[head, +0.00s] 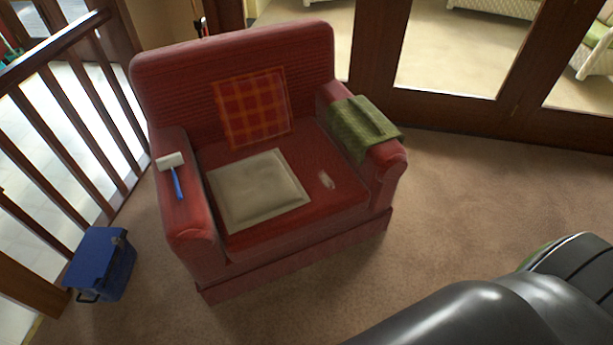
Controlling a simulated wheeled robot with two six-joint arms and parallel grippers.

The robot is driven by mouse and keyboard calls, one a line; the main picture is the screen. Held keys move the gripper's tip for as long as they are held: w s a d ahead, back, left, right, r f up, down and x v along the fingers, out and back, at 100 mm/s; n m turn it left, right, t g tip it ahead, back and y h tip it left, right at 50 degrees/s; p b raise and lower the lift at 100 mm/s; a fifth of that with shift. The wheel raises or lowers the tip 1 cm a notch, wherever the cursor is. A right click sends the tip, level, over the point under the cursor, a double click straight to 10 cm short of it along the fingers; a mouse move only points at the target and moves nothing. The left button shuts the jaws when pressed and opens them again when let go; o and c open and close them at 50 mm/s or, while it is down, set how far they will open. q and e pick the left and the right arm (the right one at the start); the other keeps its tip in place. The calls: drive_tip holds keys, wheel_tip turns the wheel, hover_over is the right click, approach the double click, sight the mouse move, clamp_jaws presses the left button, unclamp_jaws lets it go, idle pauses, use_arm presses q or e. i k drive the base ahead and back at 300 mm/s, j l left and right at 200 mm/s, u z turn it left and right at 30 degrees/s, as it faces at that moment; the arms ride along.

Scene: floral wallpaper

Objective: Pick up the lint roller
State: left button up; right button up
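The lint roller (171,161) has a white roll and a thin blue handle. It lies on the left armrest of a red armchair (280,240), with its handle pointing toward the front of the armrest. Nothing covers it. Neither of my grippers shows in the head view. A dark, glossy part that seems to be mine fills the lower right corner, well apart from the lint roller.
A green cloth (361,127) drapes the right armrest. A blue box (101,264) stands beside a wooden railing (87,82). Carpet ahead is clear.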

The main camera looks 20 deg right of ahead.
sight(171, 161)
drive_tip(key=i+j+z, duration=0.15)
drive_tip(key=i, duration=0.3)
drive_tip(key=i+j+z, duration=0.15)
drive_tip(key=i+j, duration=0.2)
drive_tip(key=i, duration=0.05)
